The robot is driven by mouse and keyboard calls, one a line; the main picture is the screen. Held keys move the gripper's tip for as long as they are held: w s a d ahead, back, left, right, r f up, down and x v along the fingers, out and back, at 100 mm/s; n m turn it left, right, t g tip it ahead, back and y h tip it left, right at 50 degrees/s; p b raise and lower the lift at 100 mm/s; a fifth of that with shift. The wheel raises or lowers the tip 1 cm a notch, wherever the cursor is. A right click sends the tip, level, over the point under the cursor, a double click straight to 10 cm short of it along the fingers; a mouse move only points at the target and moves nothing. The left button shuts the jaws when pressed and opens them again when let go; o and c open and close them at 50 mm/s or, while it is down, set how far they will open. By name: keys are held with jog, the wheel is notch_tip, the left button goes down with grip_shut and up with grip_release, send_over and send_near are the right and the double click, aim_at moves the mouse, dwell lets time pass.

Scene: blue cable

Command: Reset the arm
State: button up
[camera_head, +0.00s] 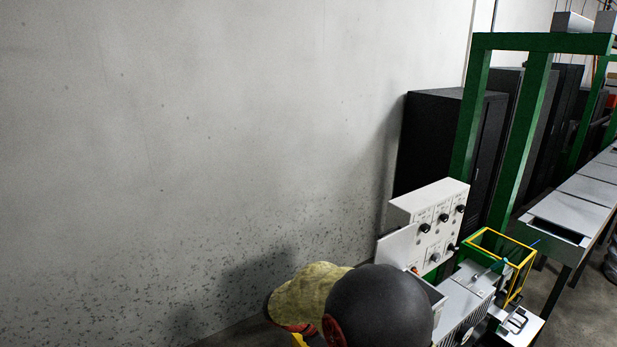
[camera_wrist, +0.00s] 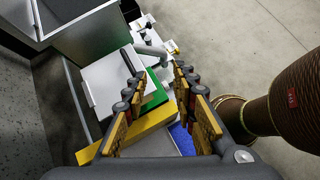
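My gripper (camera_wrist: 160,110) shows in the wrist view with its two yellow-padded fingers apart. I see nothing held between them. A white panel (camera_wrist: 106,78), a green strip and a yellow bar (camera_wrist: 128,138) lie beyond and below the fingers. A blue patch (camera_wrist: 183,141) shows close to the right finger; I cannot tell what it is. In the head view a dark rounded part of my arm fills the bottom middle, and my gripper is not visible there. A small thin blue piece (camera_head: 535,241) shows by the yellow-edged green frame (camera_head: 522,262); whether it is the cable is unclear.
A white control panel with black knobs (camera_head: 436,219) stands right of my arm. Green posts (camera_head: 524,140) and black cabinets (camera_head: 436,142) rise behind it. A grey bench (camera_head: 575,211) runs along the right. A bare wall (camera_head: 220,130) fills the left.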

jog(key=s+d+f+m+t+y+b, duration=0.1)
jog(key=s+d+f+m+y+b, duration=0.1)
jog(key=s+m+b, duration=0.4)
jog(key=s+d+f+m+t+y+b, duration=0.1)
jog(key=s+m+b, duration=0.5)
jog(key=s+b, duration=0.6)
jog(key=s+d+f+m+t+y+b, duration=0.2)
jog(key=s+d+f+m+y+b, duration=0.1)
jog(key=s+m+b, duration=0.4)
jog(key=s+f+y+b, duration=0.1)
jog(key=s+y+b, duration=0.1)
jog(key=shift+s+d+f+y, duration=0.2)
jog(key=shift+s+f+y, duration=0.05)
jog(key=shift+s+y, duration=0.15)
jog(key=shift+a, duration=0.1)
